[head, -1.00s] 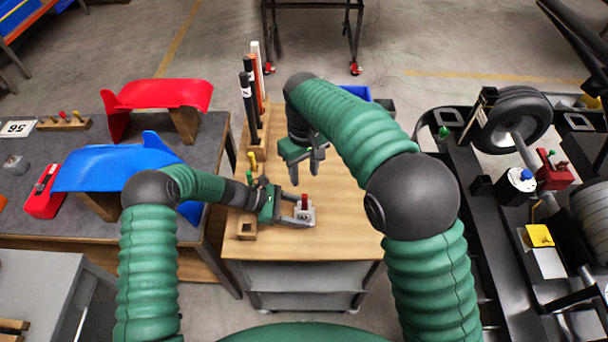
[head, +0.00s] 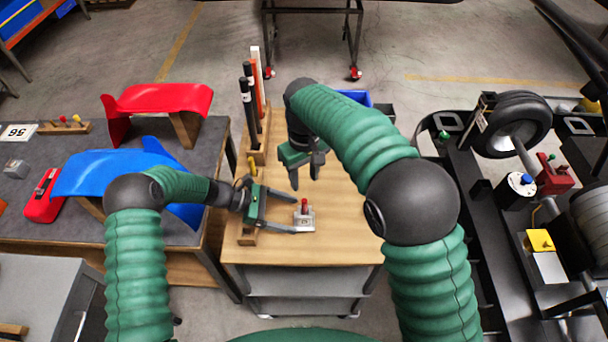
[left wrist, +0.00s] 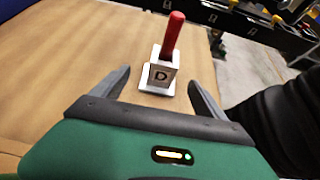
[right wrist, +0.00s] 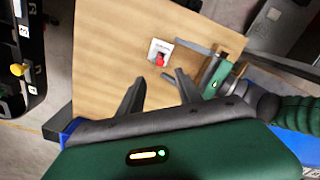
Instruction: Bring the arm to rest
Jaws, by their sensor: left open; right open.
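My left gripper (head: 294,212) is open and empty over the wooden cart top (head: 335,225). In the left wrist view the block (left wrist: 157,78) bears a letter D and stands upright between and ahead of the two fingers. My right gripper (head: 305,180) is open and empty, pointing down above the back part of the cart top. The right wrist view shows the block (right wrist: 160,56) and my left gripper (right wrist: 172,62) beyond my right fingers.
A wooden rack with upright black, red and white rods (head: 256,105) stands at the cart's back left. A blue bin (head: 354,96) is behind my right arm. The left table holds a red panel (head: 165,96) and a blue panel (head: 110,172). A kart with a wheel (head: 510,123) stands right.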

